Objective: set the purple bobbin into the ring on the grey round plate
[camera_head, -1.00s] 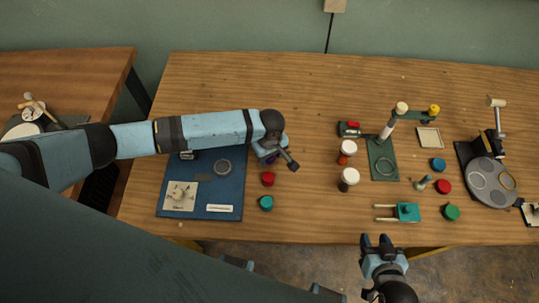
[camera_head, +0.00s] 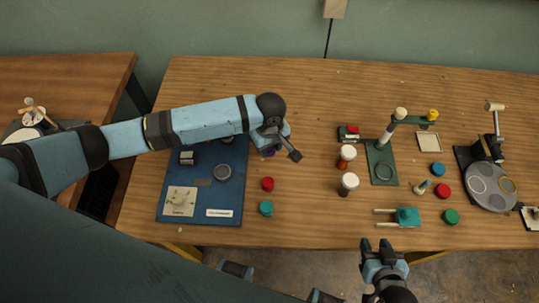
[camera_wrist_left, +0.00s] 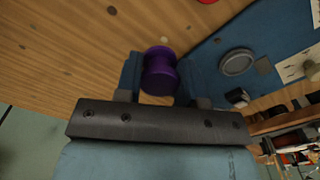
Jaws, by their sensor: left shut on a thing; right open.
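The purple bobbin (camera_wrist_left: 160,72) sits between the two fingers of my left gripper (camera_wrist_left: 158,80) in the left wrist view. The gripper is shut on it. In the head view my left gripper (camera_head: 272,148) is right of the blue board, and only a little of the bobbin (camera_head: 268,152) shows below the wrist. The grey round plate (camera_head: 488,200) is on a dark base at the table's far right. My right gripper (camera_head: 380,246) is open and empty at the table's front edge.
The blue board (camera_head: 230,190) lies under my left arm. Red (camera_head: 267,184) and teal (camera_head: 266,208) pieces lie beside it. White-topped jars (camera_head: 349,182), a green stand (camera_head: 384,170) and a teal clamp (camera_head: 407,216) stand between my left gripper and the plate. The table's back strip is clear.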

